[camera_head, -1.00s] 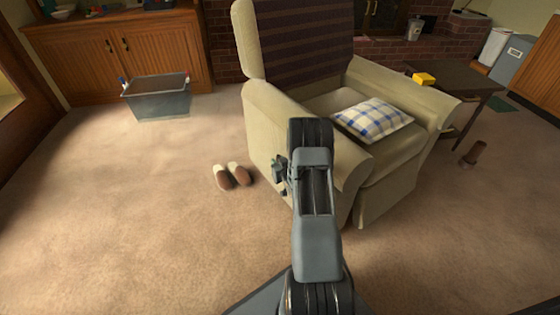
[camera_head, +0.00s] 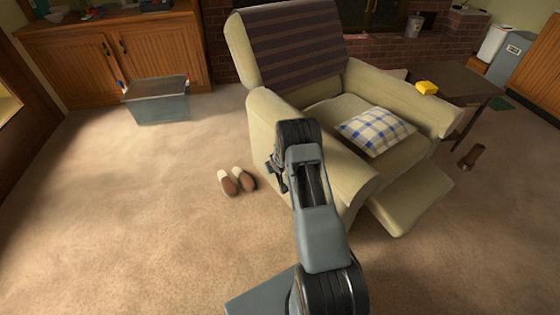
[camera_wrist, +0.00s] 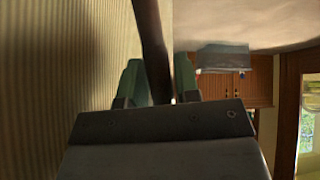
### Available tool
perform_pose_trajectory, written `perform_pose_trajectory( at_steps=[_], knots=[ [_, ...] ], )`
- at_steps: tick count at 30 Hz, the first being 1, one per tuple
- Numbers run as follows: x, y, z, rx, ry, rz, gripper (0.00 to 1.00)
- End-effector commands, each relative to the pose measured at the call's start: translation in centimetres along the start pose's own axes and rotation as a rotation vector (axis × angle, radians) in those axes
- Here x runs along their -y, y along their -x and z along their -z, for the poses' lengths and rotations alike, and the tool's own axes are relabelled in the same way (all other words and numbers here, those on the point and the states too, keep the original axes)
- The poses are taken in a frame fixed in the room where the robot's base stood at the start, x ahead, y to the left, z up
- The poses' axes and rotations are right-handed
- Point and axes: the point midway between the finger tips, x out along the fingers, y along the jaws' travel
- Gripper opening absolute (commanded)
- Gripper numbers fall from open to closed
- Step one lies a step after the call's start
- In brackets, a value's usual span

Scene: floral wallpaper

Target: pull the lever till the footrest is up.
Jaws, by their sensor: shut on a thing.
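The beige recliner (camera_head: 268,112) stands at the middle of the head view, with its side beside my arm. Its footrest (camera_head: 412,196) juts out from the front of the seat, swung up and away from the chair. In the wrist view the dark lever (camera_wrist: 150,35) runs down between the green fingers of my gripper (camera_wrist: 158,82), which is shut on it alongside the ribbed chair side (camera_wrist: 60,60). In the head view my gripper (camera_head: 276,174) is at the chair's side; my arm hides most of it and the lever.
A pair of slippers (camera_head: 238,181) lies on the carpet left of the chair. A grey bin (camera_head: 160,103) stands farther back. A checked cushion (camera_head: 376,131) is on the seat. A dark table (camera_head: 465,84) stands right. Carpet at front left is clear.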

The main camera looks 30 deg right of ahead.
Motion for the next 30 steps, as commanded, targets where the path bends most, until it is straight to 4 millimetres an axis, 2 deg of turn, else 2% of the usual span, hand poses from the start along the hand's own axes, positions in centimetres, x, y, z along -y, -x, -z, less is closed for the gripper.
perform_pose_trajectory(
  at_steps=[6,17,18,25,30],
  knots=[
    [0.98,-0.37,0.40,0.016,0.028,0.008,0.00],
    [1.26,-0.48,0.43,0.015,0.034,0.011,0.00],
    [1.28,-0.48,0.44,0.015,0.034,0.011,0.31],
    [0.95,-0.41,0.27,0.019,0.026,0.007,0.53],
    [0.63,-0.36,0.14,0.022,0.020,0.004,0.55]
  ],
)
